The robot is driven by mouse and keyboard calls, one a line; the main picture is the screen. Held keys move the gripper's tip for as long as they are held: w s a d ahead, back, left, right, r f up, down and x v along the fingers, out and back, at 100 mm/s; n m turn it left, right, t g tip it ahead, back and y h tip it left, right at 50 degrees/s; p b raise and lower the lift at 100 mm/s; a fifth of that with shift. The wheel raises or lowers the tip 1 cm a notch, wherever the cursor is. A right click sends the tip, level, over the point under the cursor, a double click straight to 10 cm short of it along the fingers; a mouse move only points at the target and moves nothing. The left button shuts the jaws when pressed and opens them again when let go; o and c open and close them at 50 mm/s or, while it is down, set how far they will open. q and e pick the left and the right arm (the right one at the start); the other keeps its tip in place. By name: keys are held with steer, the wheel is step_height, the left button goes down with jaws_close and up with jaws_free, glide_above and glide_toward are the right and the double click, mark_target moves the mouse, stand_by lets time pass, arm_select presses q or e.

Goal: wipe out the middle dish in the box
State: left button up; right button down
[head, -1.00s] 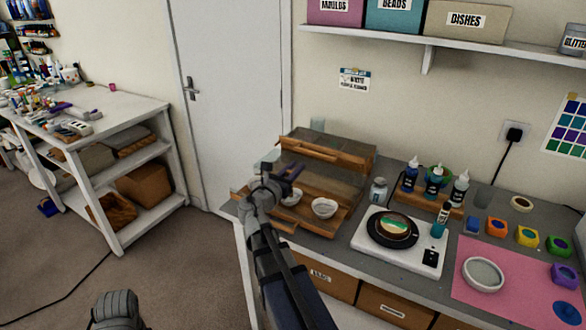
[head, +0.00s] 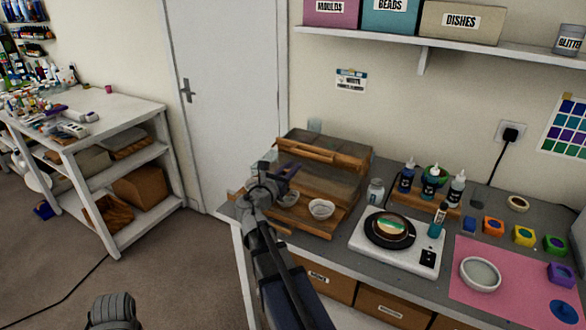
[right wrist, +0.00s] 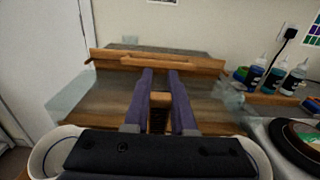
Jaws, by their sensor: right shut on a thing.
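The wooden box (head: 327,160) with a clear smoky lid stands at the left end of the grey counter. Two pale dishes show on its lower front part: a white one (head: 321,209) at the right and another (head: 289,199) to its left, close by my gripper. My arm hides the box's left part, and any dish there. My right gripper (head: 291,171) is over the box's left front. In the right wrist view its purple fingers are shut on a small wooden-topped piece (right wrist: 160,99), dark below. Its lower end is hidden.
A white scale (head: 400,245) with a round black plate stands right of the box. A small jar (head: 375,191) and several bottles stand behind it. A pink mat (head: 480,298) with a pale round dish lies further right. A shelf (head: 450,49) runs above the counter.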

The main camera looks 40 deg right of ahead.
steer(key=shift+a, duration=0.2)
steer(key=shift+a, duration=0.25)
steer(key=shift+s+d, duration=0.3)
steer(key=shift+s, duration=0.25)
steer(key=shift+d, duration=0.1)
